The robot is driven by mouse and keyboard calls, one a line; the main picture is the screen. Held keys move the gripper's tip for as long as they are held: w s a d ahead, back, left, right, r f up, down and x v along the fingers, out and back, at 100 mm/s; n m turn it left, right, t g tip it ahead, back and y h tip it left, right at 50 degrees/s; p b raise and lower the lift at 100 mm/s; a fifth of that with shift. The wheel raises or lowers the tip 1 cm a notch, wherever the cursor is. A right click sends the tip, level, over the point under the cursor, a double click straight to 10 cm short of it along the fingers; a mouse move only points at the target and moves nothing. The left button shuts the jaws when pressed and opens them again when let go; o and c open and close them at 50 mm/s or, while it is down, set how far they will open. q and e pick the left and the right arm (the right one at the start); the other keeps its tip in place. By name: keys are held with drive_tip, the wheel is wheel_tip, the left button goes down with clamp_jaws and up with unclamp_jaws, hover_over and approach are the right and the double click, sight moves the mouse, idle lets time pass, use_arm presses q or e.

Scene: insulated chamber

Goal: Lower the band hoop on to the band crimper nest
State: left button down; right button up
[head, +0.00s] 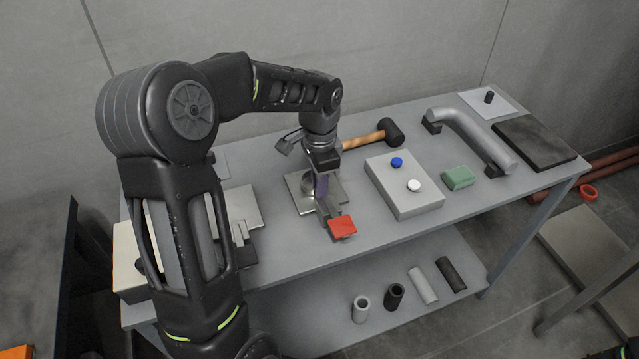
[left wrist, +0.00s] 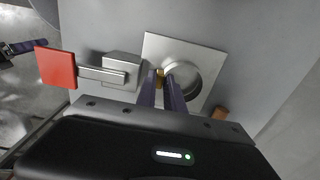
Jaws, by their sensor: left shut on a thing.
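The band crimper nest is a pale square plate (head: 332,182) on the bench, also in the left wrist view (left wrist: 155,48). The band hoop (left wrist: 190,70) is a thin silvery ring over this plate, with a small brass-coloured piece (left wrist: 160,78) at its near left side. My left gripper (head: 320,192) points down over the plate. Its dark purple fingers (left wrist: 163,90) are shut on the hoop's near side. I cannot tell whether the hoop touches the plate. The crimper's red lever pad (head: 342,227) stands beside the plate.
A wooden-handled mallet (head: 370,136) lies behind the nest. A grey box (head: 405,200) with blue and white buttons stands to the right, then a green block (head: 458,178) and a bent pipe (head: 475,135). Several short tubes stand or lie on the lower shelf (head: 385,320).

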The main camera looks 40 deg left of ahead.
use_arm(q)
drive_tip(key=shift+f, duration=0.2)
idle(0.6)
drive_tip(key=c, duration=1.4)
unclamp_jaws()
drive_tip(key=shift+o, duration=0.2)
drive_tip(key=shift+r, duration=0.1)
wheel_tip(320, 180, up, 8)
drive_tip(key=shift+f+b, duration=0.2)
drive_tip(key=shift+b, duration=0.15)
